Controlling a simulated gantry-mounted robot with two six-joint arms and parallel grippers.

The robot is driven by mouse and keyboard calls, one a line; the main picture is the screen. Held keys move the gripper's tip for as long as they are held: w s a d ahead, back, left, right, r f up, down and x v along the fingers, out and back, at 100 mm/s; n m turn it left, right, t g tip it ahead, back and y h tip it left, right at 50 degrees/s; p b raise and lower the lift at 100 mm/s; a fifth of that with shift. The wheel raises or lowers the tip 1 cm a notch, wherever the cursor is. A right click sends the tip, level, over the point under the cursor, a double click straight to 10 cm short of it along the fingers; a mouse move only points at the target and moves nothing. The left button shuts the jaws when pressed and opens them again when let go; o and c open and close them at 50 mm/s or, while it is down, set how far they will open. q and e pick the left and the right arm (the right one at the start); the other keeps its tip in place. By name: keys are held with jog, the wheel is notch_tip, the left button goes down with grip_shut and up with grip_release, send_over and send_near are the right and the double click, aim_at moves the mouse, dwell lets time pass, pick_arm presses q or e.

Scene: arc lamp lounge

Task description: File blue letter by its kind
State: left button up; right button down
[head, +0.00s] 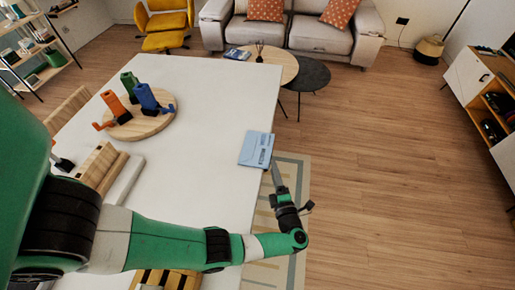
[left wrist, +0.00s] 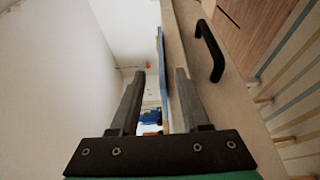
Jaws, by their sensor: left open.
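The blue letter (head: 256,149) lies flat at the right edge of the white table (head: 205,130), with dark print on its face. My left gripper (head: 272,170) is at the letter's near right corner. In the left wrist view the letter (left wrist: 163,70) shows edge-on as a thin blue strip between the two open fingers (left wrist: 158,85). Whether either finger touches it I cannot tell. Wooden holders (head: 100,167) stand at the table's left side; their slots are hard to make out. My right gripper is not in view.
A round wooden board (head: 140,125) holds orange, green and blue objects. A striped yellow and black item (head: 165,279) is at the near edge, partly hidden by my arm. The table between board and letter is clear. A black handle (left wrist: 210,50) shows beside the right finger.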

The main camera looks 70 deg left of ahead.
aim_at(257, 148)
pick_arm(q)
jog(key=a, duration=0.5)
jog(key=shift+w+f, duration=0.15)
jog(key=shift+w, duration=0.15)
grip_shut()
